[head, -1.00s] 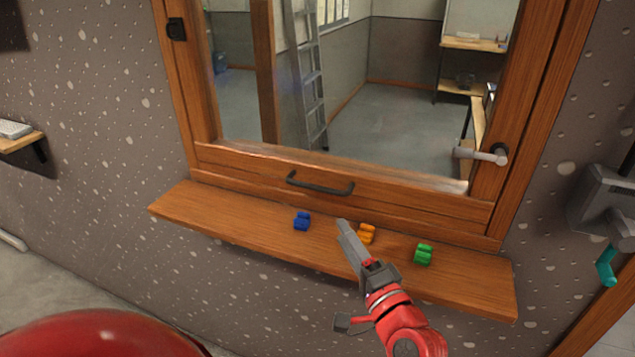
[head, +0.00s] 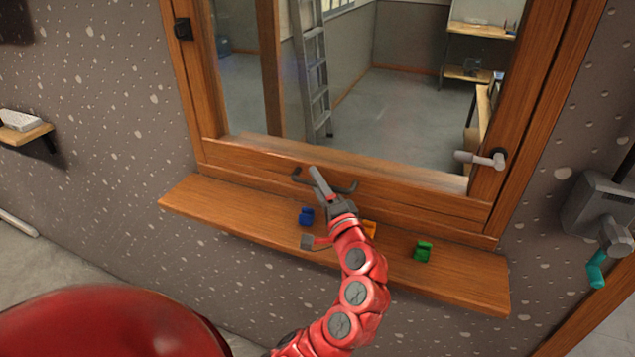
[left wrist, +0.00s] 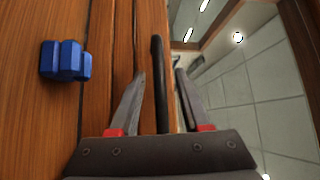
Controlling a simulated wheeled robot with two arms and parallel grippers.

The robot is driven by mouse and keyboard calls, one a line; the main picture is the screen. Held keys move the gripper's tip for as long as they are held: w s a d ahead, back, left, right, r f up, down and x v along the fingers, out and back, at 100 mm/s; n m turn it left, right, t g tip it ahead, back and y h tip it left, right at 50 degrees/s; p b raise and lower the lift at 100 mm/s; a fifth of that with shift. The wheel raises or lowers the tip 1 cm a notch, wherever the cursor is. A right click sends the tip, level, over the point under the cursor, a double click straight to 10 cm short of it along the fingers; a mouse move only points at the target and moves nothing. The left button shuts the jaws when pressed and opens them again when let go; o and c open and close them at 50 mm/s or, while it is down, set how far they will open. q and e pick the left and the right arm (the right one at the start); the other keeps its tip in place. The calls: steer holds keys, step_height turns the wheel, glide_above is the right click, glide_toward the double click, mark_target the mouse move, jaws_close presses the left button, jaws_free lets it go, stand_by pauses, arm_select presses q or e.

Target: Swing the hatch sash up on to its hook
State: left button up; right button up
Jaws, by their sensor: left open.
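The wooden hatch sash (head: 420,190) is down in its frame, with a glass pane and a dark bar handle (head: 345,187) on its bottom rail. My left gripper (head: 316,178) is at this handle. In the left wrist view the fingers of my left gripper (left wrist: 160,85) are apart, with the dark handle (left wrist: 160,80) lying between them; I cannot tell whether either finger touches it. A grey lever (head: 482,159) is on the right side of the frame. No hook can be made out for sure. My right gripper is not in view.
A wooden sill (head: 235,212) juts out below the sash. On it are a blue piece (head: 306,216), an orange piece (head: 369,229) partly hidden by my arm, and a green piece (head: 422,251). A grey wall box (head: 600,200) with a teal handle is at the right.

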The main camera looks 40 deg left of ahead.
arm_select(q)
jaws_close()
steer(key=shift+f, duration=0.1)
stand_by(1.2)
